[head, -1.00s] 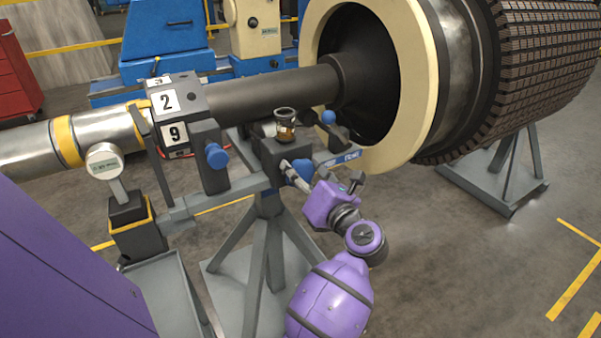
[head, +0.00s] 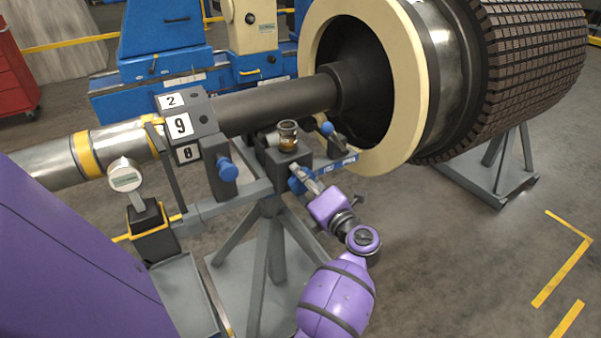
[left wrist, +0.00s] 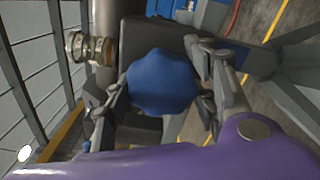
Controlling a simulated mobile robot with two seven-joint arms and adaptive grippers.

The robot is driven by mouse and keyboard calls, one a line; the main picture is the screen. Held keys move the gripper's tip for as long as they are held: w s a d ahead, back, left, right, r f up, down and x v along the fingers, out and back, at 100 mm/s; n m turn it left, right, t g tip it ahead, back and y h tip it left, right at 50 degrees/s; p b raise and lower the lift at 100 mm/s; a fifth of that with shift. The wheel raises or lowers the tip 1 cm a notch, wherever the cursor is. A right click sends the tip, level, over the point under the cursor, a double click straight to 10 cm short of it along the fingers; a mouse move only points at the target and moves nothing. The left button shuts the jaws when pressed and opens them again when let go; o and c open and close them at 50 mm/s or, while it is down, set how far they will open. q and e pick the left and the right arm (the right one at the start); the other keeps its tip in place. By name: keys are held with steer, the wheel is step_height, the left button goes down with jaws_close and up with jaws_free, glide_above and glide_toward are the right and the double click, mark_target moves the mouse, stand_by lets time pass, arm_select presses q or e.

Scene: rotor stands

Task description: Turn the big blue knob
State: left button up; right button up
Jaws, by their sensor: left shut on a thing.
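The big blue knob (head: 296,186) sits on the front of the dark block on the grey stand, partly hidden by my gripper. In the left wrist view the big blue knob (left wrist: 162,82) is large and lobed, between the fingers. My left gripper (head: 305,181) is shut on it, and its fingers also show on both sides of the knob in the left wrist view (left wrist: 158,92). My right gripper is not in view.
An amber-filled glass cup (head: 287,135) stands on the block just above the knob. Smaller blue knobs (head: 226,170) (head: 326,128) are nearby. A dial gauge (head: 124,176) and numbered block (head: 185,125) are at left. The big rotor (head: 530,65) is behind right; floor at right is clear.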

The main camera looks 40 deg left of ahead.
arm_select(q)
steer(key=shift+r+m+p, duration=0.15)
steer(key=shift+m+p, duration=0.75)
steer(key=shift+m, duration=0.3)
steer(key=o, duration=1.1)
steer(key=shift+o, duration=0.2)
steer(key=v, duration=1.2)
